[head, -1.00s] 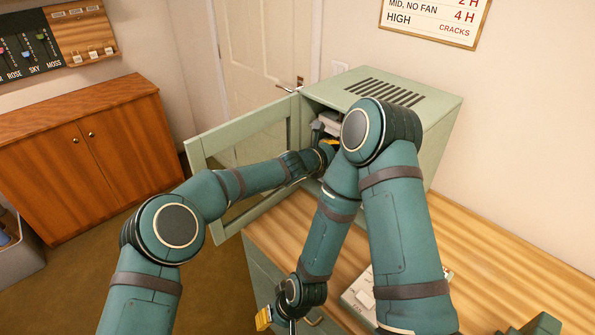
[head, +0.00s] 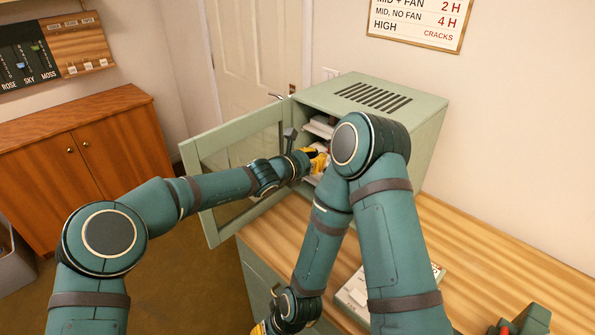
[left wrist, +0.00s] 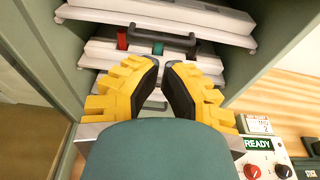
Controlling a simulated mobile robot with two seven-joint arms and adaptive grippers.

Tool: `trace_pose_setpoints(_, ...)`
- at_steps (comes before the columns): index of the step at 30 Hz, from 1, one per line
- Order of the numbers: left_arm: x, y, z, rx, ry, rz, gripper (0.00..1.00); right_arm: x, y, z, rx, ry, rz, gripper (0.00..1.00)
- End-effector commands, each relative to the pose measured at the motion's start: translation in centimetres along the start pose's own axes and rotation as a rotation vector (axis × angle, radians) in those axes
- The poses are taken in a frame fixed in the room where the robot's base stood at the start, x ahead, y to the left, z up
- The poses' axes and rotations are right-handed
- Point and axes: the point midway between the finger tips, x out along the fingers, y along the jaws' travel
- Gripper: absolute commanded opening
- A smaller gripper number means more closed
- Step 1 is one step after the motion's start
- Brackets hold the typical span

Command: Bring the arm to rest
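My left gripper (head: 319,160) has yellow fingers with black pads and is at the open front of the green cabinet (head: 424,128). In the left wrist view its fingers (left wrist: 162,68) lean toward each other with a narrow gap between the tips. Nothing shows held between them. Beyond them are white trays (left wrist: 100,47) with dark handles, stacked inside the cabinet; red and teal patches show on one. I cannot tell whether the fingers touch a tray. My right gripper (head: 262,328) shows only as a yellow bit at the bottom edge, mostly cut off.
The cabinet's glazed door (head: 192,165) stands open to the left, beside my left forearm. The counter's right part is mostly clear. A wooden cupboard (head: 110,165) stands far left.

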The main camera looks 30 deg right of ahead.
Motion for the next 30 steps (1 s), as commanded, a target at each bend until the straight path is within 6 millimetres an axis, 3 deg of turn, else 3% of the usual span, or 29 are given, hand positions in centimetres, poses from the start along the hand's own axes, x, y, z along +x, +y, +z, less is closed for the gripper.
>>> trace_pose_setpoints(3, -2.1, 0.2, -0.5, 0.002, 0.0, 0.003, 0.0, 1.9, 0.7, 0.2, 0.001, 0.0, 0.003, 0.47)
trace_pose_setpoints(12, -6.1, 0.1, -0.1, 0.003, 0.001, 0.002, 0.0, 2.9, 1.0, 0.9, -0.005, -0.014, 0.001, 0.47)
trace_pose_setpoints(23, -7.2, 0.0, -0.4, 0.008, 0.009, 0.0, 0.0, 3.0, 1.1, 1.0, -0.006, -0.017, 0.001, 0.47)
trace_pose_setpoints(26, -7.8, 0.0, -2.5, 0.063, 0.06, -0.008, 0.0, 3.0, 1.1, 1.0, -0.006, -0.017, 0.001, 0.47)
trace_pose_setpoints(30, -10.3, 0.0, -9.4, 0.246, 0.225, -0.045, 0.0, 3.0, 1.1, 1.0, -0.005, -0.016, 0.001, 0.47)
